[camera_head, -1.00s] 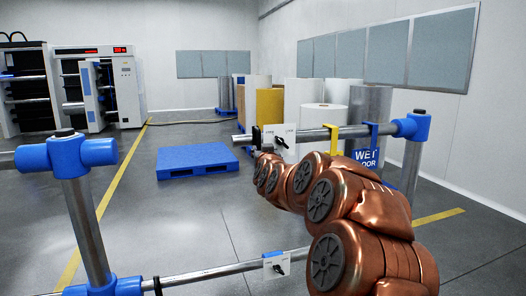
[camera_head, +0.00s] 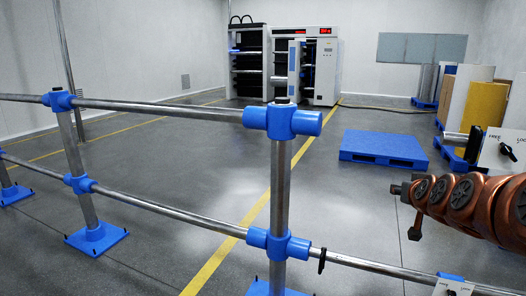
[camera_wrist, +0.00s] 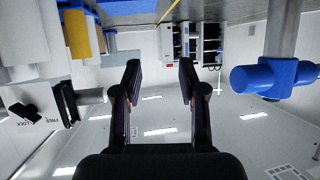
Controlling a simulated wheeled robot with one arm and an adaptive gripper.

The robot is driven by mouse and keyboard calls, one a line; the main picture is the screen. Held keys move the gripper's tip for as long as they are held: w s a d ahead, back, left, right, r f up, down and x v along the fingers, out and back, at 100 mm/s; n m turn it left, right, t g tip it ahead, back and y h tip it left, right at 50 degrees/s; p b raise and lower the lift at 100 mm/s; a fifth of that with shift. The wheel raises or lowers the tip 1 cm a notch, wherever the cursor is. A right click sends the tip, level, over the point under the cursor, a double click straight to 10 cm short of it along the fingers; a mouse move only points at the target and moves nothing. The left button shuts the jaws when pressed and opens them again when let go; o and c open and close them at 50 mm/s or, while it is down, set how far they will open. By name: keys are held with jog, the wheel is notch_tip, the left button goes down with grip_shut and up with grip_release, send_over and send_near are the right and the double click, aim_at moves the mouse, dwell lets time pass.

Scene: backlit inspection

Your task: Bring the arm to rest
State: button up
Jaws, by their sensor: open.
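My copper-coloured arm (camera_head: 470,203) reaches in from the right edge of the head view, beside the railing. Its end points left, and my gripper is small and hard to make out there. In the wrist view my gripper (camera_wrist: 160,78) is open, with two black fingers apart and nothing between them. The wrist picture is upside down. A white FREE/LOCK plate (camera_head: 497,153) with a black knob is near the arm, and it also shows at the left of the wrist view (camera_wrist: 32,130).
A metal railing with blue joints (camera_head: 283,121) crosses the foreground. Another plate (camera_head: 453,288) is on its lower bar. A blue pallet (camera_head: 383,147) lies on the floor beyond. Machine cabinets (camera_head: 322,72) stand at the back. Rolls (camera_head: 483,108) stand at the right. Floor between is open.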

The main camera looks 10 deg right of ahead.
jog(key=s+a+f+n+g+y, duration=0.1)
jog(key=s+a+f+g+y, duration=0.1)
jog(key=s+a+f, duration=0.35)
jog(key=s+a+f+n+g+y, duration=0.1)
jog(key=s+a+f+g, duration=0.15)
jog(key=a, duration=0.55)
jog(key=s+a+f+n+g+y, duration=0.1)
jog(key=s+a+f+g+y, duration=0.1)
jog(key=s+a+f, duration=0.3)
jog(key=s+a+f+g, duration=0.2)
jog(key=s+g, duration=0.1)
jog(key=s, duration=0.6)
jog(key=s+a+f+n+g+h, duration=0.1)
jog(key=s+a+g, duration=0.2)
jog(key=s, duration=0.6)
jog(key=s+a+f+g, duration=0.2)
jog(key=s+g, duration=0.1)
jog(key=s, duration=0.6)
notch_tip(320, 180, up, 18)
jog(key=t+p, duration=0.1)
jog(key=p, duration=1.6)
jog(key=shift+w+a+r, duration=0.15)
jog(key=shift+w+a, duration=0.05)
jog(key=shift+w, duration=0.05)
